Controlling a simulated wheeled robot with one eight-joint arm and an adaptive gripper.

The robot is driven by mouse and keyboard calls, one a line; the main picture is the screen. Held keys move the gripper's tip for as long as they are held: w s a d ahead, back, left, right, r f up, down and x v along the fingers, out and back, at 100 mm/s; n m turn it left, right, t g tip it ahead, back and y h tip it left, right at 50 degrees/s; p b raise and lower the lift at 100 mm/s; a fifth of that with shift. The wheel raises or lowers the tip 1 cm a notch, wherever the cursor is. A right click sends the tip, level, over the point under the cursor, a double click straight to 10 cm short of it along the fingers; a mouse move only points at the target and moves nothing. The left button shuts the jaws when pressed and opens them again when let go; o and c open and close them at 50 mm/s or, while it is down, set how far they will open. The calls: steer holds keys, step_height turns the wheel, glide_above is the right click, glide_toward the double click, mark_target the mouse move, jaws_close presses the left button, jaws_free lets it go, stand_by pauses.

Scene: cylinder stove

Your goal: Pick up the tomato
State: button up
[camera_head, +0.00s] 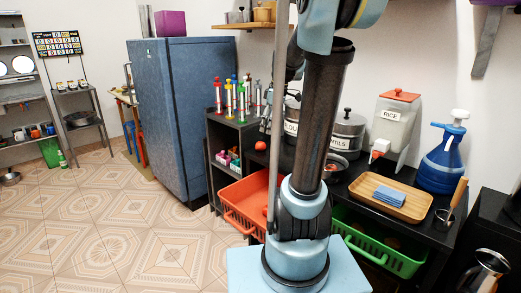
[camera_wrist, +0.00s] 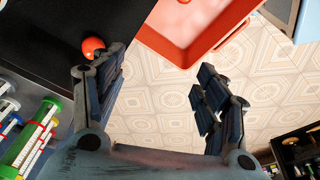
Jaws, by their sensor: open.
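A small red tomato (camera_head: 261,145) sits on the dark counter near its left edge, close to the bottle rack. In the wrist view the tomato (camera_wrist: 93,47) lies on the black surface, just beyond the left finger's tip and outside the gap between the fingers. My gripper (camera_wrist: 160,78) is open and empty, with the floor showing between its fingers. In the head view it is small and partly hidden behind my arm.
An orange crate (camera_head: 238,212) stands low under the counter; it also shows in the wrist view (camera_wrist: 165,44). Colourful bottles (camera_head: 228,100) stand left of the tomato. Canisters (camera_head: 347,133), a wooden tray (camera_head: 408,203) and a blue jug (camera_head: 440,165) occupy the counter's right.

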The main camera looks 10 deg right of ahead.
steer(key=w+d+n+y, duration=0.1)
steer(key=w+d+n, duration=0.15)
steer(key=w, duration=0.55)
steer(key=w+d+n, duration=0.1)
steer(key=w+n, duration=0.3)
steer(key=w, duration=0.4)
glide_toward(261, 143)
steer(key=x, duration=1)
steer(key=shift+w+d+f, duration=0.1)
steer(key=shift+w+f, duration=0.1)
steer(key=shift+w, duration=0.05)
steer(key=c, duration=1.2)
